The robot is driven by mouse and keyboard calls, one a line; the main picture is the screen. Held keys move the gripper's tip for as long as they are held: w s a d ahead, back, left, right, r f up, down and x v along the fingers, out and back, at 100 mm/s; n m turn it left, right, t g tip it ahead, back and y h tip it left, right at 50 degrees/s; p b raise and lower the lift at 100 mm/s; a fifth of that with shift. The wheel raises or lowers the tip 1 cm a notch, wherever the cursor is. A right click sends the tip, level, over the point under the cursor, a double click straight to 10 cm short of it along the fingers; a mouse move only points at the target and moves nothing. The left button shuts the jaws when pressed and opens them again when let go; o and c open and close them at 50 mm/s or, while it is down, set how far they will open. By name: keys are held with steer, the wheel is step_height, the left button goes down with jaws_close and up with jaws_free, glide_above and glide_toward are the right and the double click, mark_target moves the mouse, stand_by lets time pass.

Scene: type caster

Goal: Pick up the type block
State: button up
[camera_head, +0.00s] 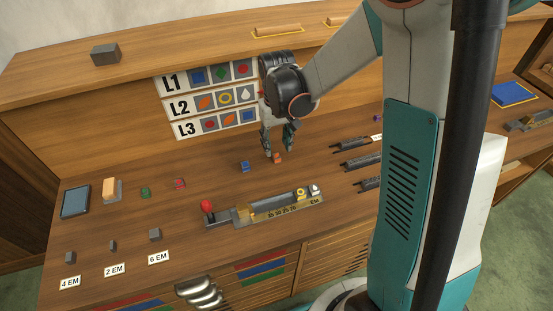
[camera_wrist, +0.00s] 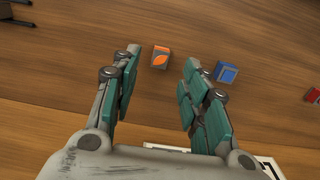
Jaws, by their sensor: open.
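My gripper (camera_head: 278,147) is open and points down above the table. An orange type block (camera_head: 278,158) with a leaf mark sits on the wood just below the fingertips. In the wrist view, the orange block (camera_wrist: 160,57) shows between the two open fingers of my gripper (camera_wrist: 161,62), at their far end, with a gap on each side. A blue type block (camera_head: 245,167) is to its left; it also shows in the wrist view (camera_wrist: 226,73), outside the right finger. A red block (camera_head: 179,183) and a green block (camera_head: 145,193) lie farther left.
A metal composing tray (camera_head: 265,209) with a red knob holds a yellow-ring block (camera_head: 300,194) and a white-drop block (camera_head: 314,190). Dark forked holders (camera_head: 358,162) stand at right. A sign board (camera_head: 207,92) with three symbol rows is behind. Small grey spacers (camera_head: 155,235) stand front left.

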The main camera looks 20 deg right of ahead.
mark_target(277, 156)
step_height(277, 156, down, 5)
steer(key=shift+s+f+b, duration=0.15)
steer(key=shift+f+b, duration=0.05)
steer(key=shift+b, duration=0.85)
steer(key=shift+r, duration=0.1)
jaws_close()
